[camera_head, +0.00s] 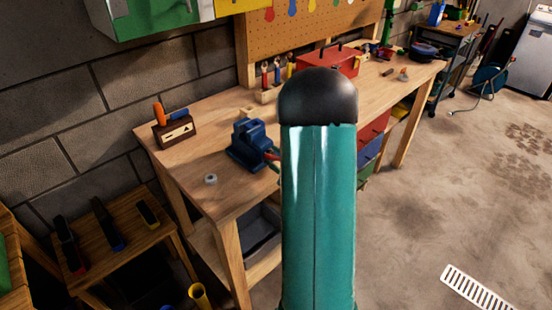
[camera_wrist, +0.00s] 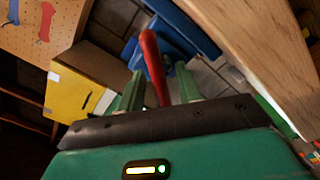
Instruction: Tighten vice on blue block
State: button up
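The dark blue vice (camera_head: 249,147) stands on the wooden workbench in the head view. A bit of its red handle (camera_head: 271,156) shows beside my arm. In the wrist view the red handle (camera_wrist: 152,62) stands between the two green fingers of my gripper (camera_wrist: 160,70). The fingers are apart, with a gap on each side of the handle. The blue vice (camera_wrist: 180,25) shows behind them. I cannot make out a separate blue block in either view. My gripper is hidden behind my arm in the head view.
The workbench (camera_head: 218,196) carries a grey nut-like piece (camera_head: 211,180), a wooden holder with orange and blue handles (camera_head: 174,130), and a red toolbox (camera_head: 335,58) farther back. A low wooden table (camera_head: 128,252) with tools stands at left. The concrete floor (camera_head: 430,200) at right is mostly clear.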

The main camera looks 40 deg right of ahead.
jog(key=shift+c, duration=0.2)
grip_shut()
jog(key=shift+m, duration=0.4)
jog(key=shift+o, duration=0.2)
grip_release()
jog(key=s, duration=1.3)
jog(key=shift+s+d, duration=0.2)
jog(key=shift+s, duration=0.2)
